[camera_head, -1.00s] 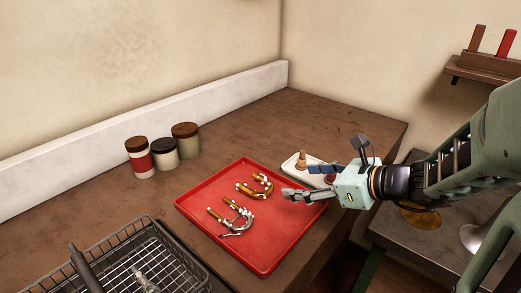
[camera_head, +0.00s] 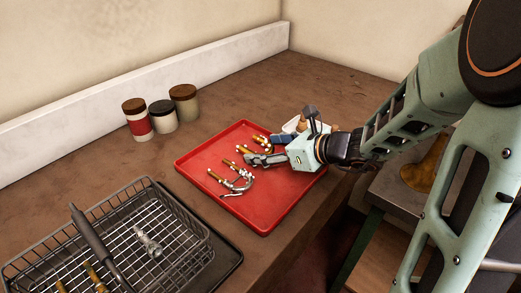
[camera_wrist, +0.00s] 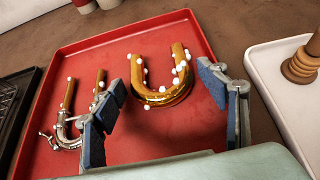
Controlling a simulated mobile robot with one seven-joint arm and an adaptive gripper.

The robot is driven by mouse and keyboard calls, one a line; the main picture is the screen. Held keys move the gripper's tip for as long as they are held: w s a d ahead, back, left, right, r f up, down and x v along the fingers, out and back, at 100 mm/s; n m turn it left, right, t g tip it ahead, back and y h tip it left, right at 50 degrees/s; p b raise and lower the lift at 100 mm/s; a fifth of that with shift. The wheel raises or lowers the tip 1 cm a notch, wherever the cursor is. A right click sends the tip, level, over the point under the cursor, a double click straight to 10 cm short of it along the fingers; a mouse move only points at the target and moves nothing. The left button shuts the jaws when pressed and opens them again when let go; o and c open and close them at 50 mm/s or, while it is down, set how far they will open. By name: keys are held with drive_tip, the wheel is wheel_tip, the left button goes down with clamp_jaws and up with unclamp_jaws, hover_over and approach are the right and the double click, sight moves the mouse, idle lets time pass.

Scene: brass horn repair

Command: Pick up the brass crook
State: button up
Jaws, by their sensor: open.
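The brass crook (camera_wrist: 163,94) is a gold U-shaped tube with white beads on it, lying on the red tray (camera_wrist: 113,43). In the wrist view it lies ahead of and between the blue-padded fingers of my gripper (camera_wrist: 168,105). In the head view my gripper (camera_head: 262,148) is over the tray and hides most of the brass crook (camera_head: 258,138). My gripper is open and empty. A second U-shaped piece, silver with brass ends (camera_head: 239,183), lies nearer the tray's front left. It also shows left of my left finger in the wrist view (camera_wrist: 66,118).
A black wire basket (camera_head: 178,205) stands left of the tray, with a small clear fitting (camera_head: 150,243) inside. Several lidded jars (camera_head: 162,115) stand behind, near the wall. A white tray (camera_wrist: 285,88) with a wooden turned piece (camera_wrist: 302,65) is close on the right.

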drive_tip(key=c, duration=0.9)
drive_tip(key=shift+r, duration=0.15)
